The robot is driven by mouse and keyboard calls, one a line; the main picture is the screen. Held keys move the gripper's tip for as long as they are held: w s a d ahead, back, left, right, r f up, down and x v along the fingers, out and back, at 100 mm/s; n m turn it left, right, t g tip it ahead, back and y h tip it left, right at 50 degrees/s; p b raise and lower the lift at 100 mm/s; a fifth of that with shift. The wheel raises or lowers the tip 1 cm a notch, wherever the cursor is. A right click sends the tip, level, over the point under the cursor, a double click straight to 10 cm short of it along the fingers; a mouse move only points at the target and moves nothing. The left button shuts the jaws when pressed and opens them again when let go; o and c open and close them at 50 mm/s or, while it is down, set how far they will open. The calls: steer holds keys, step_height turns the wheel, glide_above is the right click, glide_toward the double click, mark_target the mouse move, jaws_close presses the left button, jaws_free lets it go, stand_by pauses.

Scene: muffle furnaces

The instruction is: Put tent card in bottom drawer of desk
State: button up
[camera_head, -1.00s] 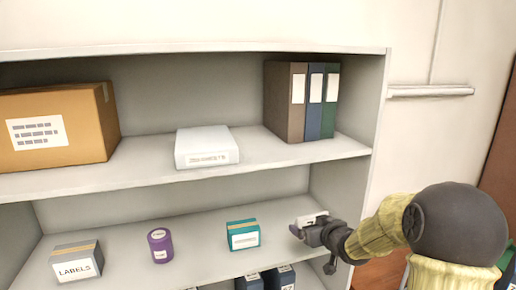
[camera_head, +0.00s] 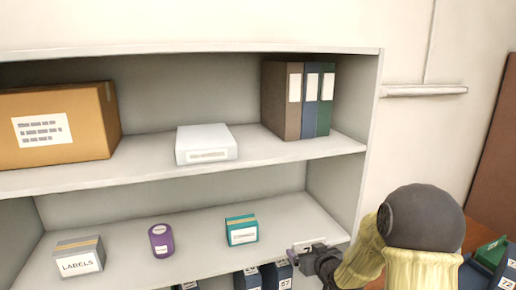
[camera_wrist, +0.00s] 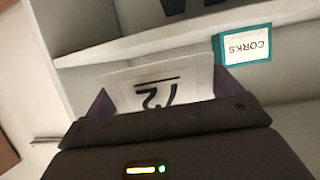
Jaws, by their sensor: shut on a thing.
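The tent card (camera_wrist: 160,88) is white with black print, upside down in the wrist view, held between my gripper's fingers. The gripper is at the right end of the lower shelf, near the shelf unit's side wall. The desk and its bottom drawer cannot be made out in these views.
A teal corks box (camera_head: 242,230) stands left of my gripper, also visible in the wrist view (camera_wrist: 243,46). A purple container (camera_head: 161,241) and a labels box (camera_head: 79,258) stand further left. Numbered binders (camera_head: 277,275) stand below. A green and blue item (camera_head: 489,262) is at right.

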steer(key=s+f+m+h, duration=0.1)
steer(key=s+f, duration=0.3)
steer(key=f, duration=0.7)
steer(key=s+f+m+h, duration=0.1)
steer(key=s+f, duration=0.3)
steer(key=f, duration=0.7)
steer(key=shift+f+m+t+h, duration=0.15)
steer(key=shift+m+t+h, duration=0.2)
steer(key=shift+h, duration=0.25)
step_height(320, 180, down, 3)
steer(key=b, duration=0.3)
steer(key=shift+f, duration=0.2)
steer(key=shift+a, duration=0.1)
steer(key=s+f, duration=0.4)
steer(key=f, duration=0.1)
steer(key=shift+s+f, duration=0.2)
